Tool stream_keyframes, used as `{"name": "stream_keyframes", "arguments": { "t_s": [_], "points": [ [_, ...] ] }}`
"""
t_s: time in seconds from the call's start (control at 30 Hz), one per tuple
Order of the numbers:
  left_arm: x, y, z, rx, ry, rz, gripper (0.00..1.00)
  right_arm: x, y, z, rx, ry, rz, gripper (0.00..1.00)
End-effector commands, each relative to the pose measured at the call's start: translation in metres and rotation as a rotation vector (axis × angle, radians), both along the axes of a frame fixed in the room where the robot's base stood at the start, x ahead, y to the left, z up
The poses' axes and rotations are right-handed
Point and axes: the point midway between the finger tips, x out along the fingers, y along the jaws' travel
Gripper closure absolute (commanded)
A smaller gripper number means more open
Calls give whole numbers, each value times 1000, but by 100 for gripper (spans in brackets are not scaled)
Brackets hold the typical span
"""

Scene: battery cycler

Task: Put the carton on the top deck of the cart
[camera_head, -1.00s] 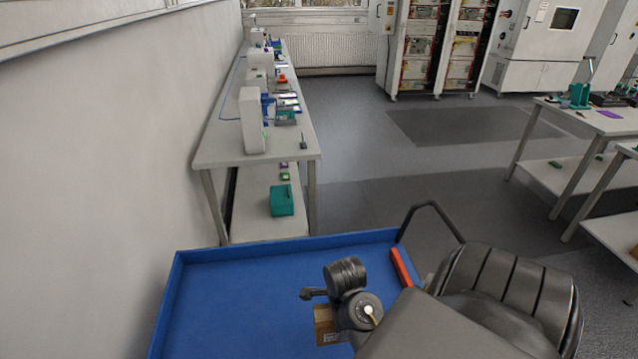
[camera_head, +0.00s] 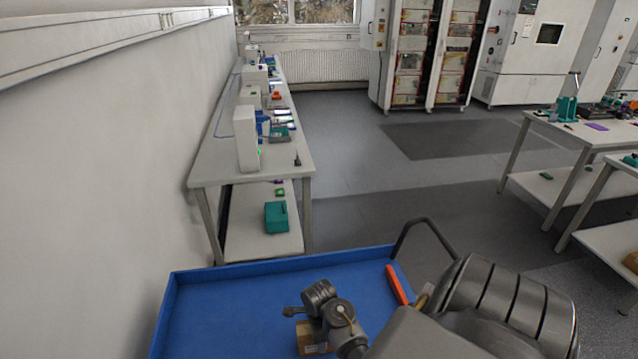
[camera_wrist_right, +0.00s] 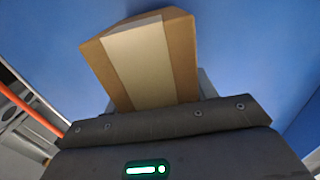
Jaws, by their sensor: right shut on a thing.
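The carton (camera_head: 311,338) is a small brown box with a pale tape strip. It shows large in the right wrist view (camera_wrist_right: 150,62), over the blue surface. My right gripper (camera_wrist_right: 155,105) is shut on the carton; in the head view my own wrist hides part of both. The cart's blue top deck (camera_head: 220,310) has a raised rim and fills the bottom of the head view. The carton is over this deck; I cannot tell whether it touches it. My left gripper is not in view.
An orange-red bar-shaped thing (camera_head: 396,284) lies at the deck's right side, near the dark cart handle (camera_head: 428,222). The deck's left part is clear. A white bench (camera_head: 215,165) stands beyond the cart along the wall, with a teal box (camera_head: 276,217) on its lower shelf.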

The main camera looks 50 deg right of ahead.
Motion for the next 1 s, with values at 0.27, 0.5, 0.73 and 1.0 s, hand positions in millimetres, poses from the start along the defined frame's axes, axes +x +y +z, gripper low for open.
{"name": "stream_keyframes", "arguments": {
  "t_s": [0.27, 0.5, 0.73, 1.0],
  "points": [
    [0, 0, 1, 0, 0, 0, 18, 0, 0, -4, -1, -2, -1, 83],
    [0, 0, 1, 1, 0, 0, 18, 0, 0, -6, 0, 0, 0, 32],
    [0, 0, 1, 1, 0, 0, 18, -1, 0, -6, 0, 0, -1, 22],
    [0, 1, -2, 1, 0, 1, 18, 1, 0, 4, -1, -3, -2, 22]
  ]
}}
